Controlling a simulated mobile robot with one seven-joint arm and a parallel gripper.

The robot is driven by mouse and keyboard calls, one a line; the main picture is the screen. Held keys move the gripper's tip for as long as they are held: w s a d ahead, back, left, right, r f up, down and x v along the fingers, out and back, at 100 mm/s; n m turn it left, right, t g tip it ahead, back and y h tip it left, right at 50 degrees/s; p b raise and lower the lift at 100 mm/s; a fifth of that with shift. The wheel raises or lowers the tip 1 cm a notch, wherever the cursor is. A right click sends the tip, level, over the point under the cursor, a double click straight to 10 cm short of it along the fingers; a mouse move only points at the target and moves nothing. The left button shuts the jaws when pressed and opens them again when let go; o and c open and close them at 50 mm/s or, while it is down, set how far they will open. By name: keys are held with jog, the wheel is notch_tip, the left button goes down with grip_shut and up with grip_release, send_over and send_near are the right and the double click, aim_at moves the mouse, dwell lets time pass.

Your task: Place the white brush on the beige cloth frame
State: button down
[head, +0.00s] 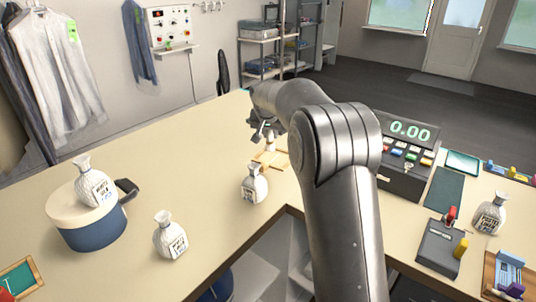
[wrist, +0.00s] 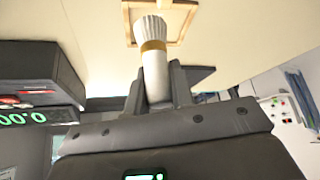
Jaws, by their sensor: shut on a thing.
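The white brush (wrist: 154,66) has a pale handle, a gold band and a ribbed white head. It stands between the two fingers of my gripper (wrist: 157,88), which is shut on its handle. In the head view my gripper (head: 264,130) is over the far part of the counter, partly hidden by my arm. The beige cloth frame (head: 262,163), with a light wooden rim, lies just below it. In the wrist view the frame (wrist: 128,22) shows behind the brush head. I cannot tell whether the brush touches it.
White labelled bottles stand on the counter (head: 110,245), one near the frame (head: 254,184), one at front (head: 170,236) and one on a blue pot (head: 90,222). A cash register (head: 402,165) stands right of my arm.

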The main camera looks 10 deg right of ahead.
jog(key=s+d, duration=0.2)
jog(key=d, duration=1.2)
send_over(280, 167)
notch_tip(280, 167, down, 6)
jog(key=shift+m, duration=0.3)
jog(key=shift+w+d+f, duration=0.1)
jog(key=shift+w+f, duration=0.15)
jog(key=shift+f, duration=0.85)
jog(key=shift+w+f, duration=0.2)
jog(key=shift+f, duration=0.85)
jog(key=shift+f, duration=0.1)
jog(key=c, duration=1.3)
grip_release()
jog(key=shift+o, duration=0.2)
